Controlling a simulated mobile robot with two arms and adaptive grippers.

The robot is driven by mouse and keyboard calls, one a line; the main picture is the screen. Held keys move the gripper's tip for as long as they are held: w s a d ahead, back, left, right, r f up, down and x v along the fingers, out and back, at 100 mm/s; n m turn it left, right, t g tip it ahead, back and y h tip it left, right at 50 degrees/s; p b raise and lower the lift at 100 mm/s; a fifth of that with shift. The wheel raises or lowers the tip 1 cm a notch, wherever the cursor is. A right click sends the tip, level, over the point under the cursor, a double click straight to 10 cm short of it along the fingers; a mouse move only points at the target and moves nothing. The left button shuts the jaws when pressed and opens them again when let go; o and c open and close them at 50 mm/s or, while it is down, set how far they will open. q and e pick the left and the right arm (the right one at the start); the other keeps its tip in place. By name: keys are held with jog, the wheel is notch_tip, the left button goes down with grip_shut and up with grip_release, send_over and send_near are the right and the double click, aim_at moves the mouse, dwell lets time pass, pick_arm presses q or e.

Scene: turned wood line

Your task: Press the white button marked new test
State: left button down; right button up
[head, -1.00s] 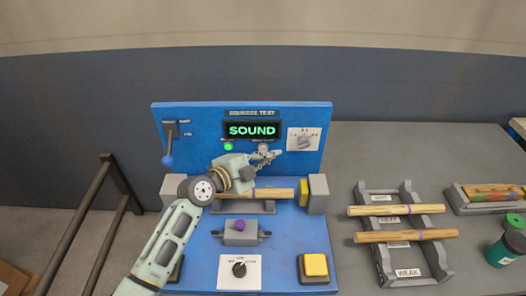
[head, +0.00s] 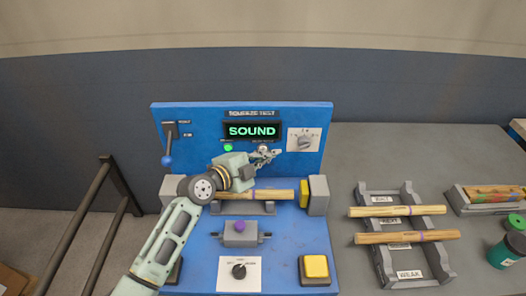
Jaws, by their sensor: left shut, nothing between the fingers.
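The blue squeeze test panel (head: 180,112) stands at the back of a blue bench unit, and its display (head: 252,131) reads SOUND. I cannot make out a white button marked new test; my left arm covers part of the unit's left side, where a dark base (head: 175,272) shows only in part. My left gripper (head: 268,154) is shut and empty, close in front of the panel below the display. A small pale round part shows just above its fingers. My right gripper is not in view.
A turned wood piece (head: 272,194) lies between grey clamp blocks below my gripper. A blue-ended lever (head: 167,160) hangs left. A grey rack (head: 408,216) holds two pieces at right.

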pick_arm(q)
jog(key=shift+w, duration=0.1)
dwell(0.5)
jog(key=shift+s, duration=0.85)
jog(key=shift+s+p, duration=0.9)
jog(key=shift+s, duration=1.6)
jog(key=shift+a+f, duration=0.1)
